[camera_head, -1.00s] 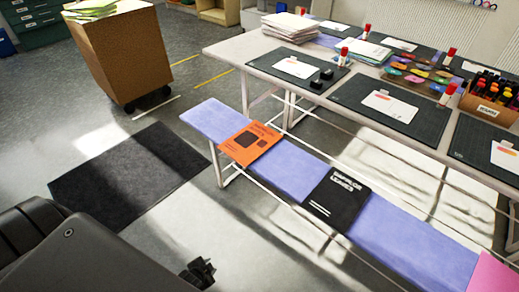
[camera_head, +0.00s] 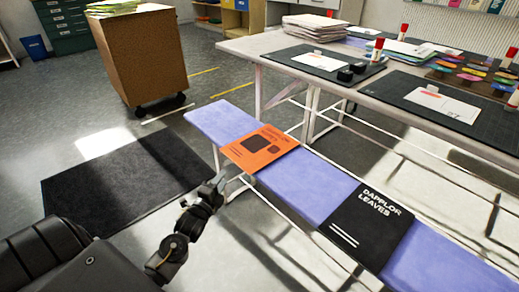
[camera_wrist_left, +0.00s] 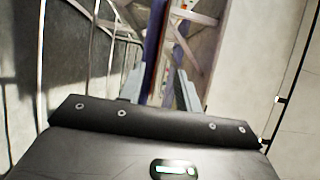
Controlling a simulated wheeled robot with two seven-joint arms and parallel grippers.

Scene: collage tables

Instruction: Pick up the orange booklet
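The orange booklet (camera_head: 259,147) lies flat near the far left end of the purple bench (camera_head: 310,187), with part of it at the bench's front edge. My left gripper (camera_head: 218,183) is below and left of the booklet in the head view, beside the bench and apart from the booklet. In the left wrist view its two fingers (camera_wrist_left: 159,88) stand apart with nothing between them that I can see held. A purple strip, seemingly the bench, shows beyond them; I cannot make out the booklet there. My right gripper is in neither view.
A black booklet (camera_head: 367,226) lies further along the bench. A table (camera_head: 345,87) with cutting mats and papers stands behind it. A dark floor mat (camera_head: 125,180) and a brown wheeled cabinet (camera_head: 140,55) are on the left. Thin metal legs run under the bench.

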